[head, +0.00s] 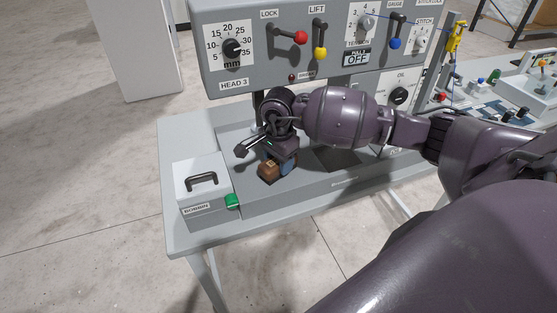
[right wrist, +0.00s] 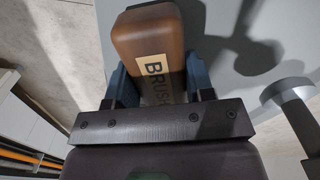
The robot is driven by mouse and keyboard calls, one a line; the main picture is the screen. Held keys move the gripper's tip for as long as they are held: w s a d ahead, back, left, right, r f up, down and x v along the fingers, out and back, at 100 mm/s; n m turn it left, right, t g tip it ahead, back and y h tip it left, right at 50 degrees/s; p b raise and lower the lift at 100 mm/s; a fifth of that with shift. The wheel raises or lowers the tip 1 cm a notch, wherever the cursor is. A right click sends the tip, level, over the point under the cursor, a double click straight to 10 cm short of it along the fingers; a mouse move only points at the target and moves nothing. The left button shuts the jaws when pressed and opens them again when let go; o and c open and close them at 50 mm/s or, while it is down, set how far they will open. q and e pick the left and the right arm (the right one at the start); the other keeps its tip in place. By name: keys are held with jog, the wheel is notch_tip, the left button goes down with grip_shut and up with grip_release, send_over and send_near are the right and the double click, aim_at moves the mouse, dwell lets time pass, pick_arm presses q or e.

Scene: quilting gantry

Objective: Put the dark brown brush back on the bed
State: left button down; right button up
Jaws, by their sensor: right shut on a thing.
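The dark brown brush (right wrist: 150,40) is a block with rounded edges and a tan label reading "BRUS", the rest hidden. My right gripper (right wrist: 157,88) is shut on it, with a blue finger on each side. In the head view the brush (head: 268,170) shows low in front of the machine, below my right gripper (head: 278,162). It is over the grey bed (head: 260,203); I cannot tell whether it touches the surface. My left gripper is not in view.
The control panel (head: 270,70) with levers and dials rises behind. A dark opening (head: 335,158) lies right of the brush, and a second station (head: 510,95) stands at far right.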

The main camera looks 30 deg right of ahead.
jog(key=o, duration=0.5)
jog(key=shift+f, duration=0.15)
jog(key=shift+c, duration=0.2)
jog(key=o, duration=0.5)
jog(key=shift+c, duration=0.2)
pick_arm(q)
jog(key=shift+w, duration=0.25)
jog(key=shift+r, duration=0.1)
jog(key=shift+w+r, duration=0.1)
pick_arm(e)
jog(key=shift+r, duration=0.4)
notch_tip(320, 180, up, 10)
jog(key=shift+b, duration=0.55)
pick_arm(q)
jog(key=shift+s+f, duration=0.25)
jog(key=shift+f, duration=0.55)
pick_arm(e)
jog(key=shift+r, duration=0.85)
jog(key=shift+f, duration=0.1)
